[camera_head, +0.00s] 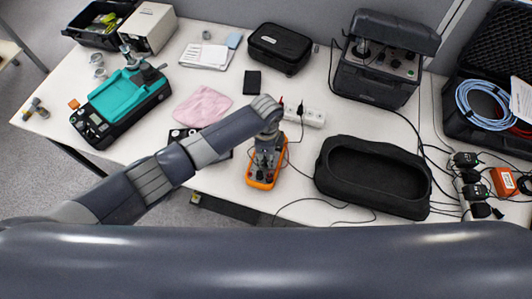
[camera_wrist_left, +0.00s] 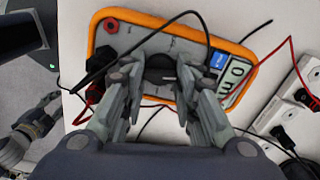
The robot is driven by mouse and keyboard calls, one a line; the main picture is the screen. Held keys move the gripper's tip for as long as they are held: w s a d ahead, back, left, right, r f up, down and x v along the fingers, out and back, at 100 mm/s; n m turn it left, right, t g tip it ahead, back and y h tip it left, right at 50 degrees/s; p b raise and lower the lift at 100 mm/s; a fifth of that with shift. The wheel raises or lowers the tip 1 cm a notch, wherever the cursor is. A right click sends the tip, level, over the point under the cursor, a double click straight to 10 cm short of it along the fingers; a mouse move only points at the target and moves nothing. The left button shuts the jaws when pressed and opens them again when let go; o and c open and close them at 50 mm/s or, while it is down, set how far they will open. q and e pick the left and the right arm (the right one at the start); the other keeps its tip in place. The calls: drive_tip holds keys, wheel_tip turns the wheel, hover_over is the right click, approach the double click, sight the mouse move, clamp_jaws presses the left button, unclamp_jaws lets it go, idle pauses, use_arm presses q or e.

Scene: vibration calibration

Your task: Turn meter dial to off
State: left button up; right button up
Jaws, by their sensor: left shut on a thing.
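The orange-rimmed meter (camera_head: 261,183) lies on the white table below my left gripper (camera_head: 266,152). In the left wrist view the meter (camera_wrist_left: 142,14) fills the upper middle, with its display (camera_wrist_left: 233,80) on the right and a red socket (camera_wrist_left: 111,25) at upper left. The dark round dial (camera_wrist_left: 160,66) is between the fingertips of my left gripper (camera_wrist_left: 158,80), which are shut on it. The fingers hide part of the dial, so its pointer setting cannot be read.
Black and red test leads run across the meter and table. A white power strip (camera_head: 304,116) is just behind the meter. An open black case (camera_head: 372,180) stands to its right, and a pink cloth (camera_head: 203,106) lies to the left.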

use_arm(q)
drive_tip(key=n+p, duration=0.1)
drive_tip(key=n, duration=0.2)
drive_tip(key=shift+r+p, duration=0.1)
drive_tip(key=shift+p, duration=0.3)
drive_tip(key=shift+n+p, duration=0.55)
drive_tip(key=shift+n, duration=0.65)
drive_tip(key=o, duration=1.1)
drive_tip(key=shift+w, duration=0.1)
wheel_tip(320, 180, up, 12)
drive_tip(key=shift+f, duration=0.1)
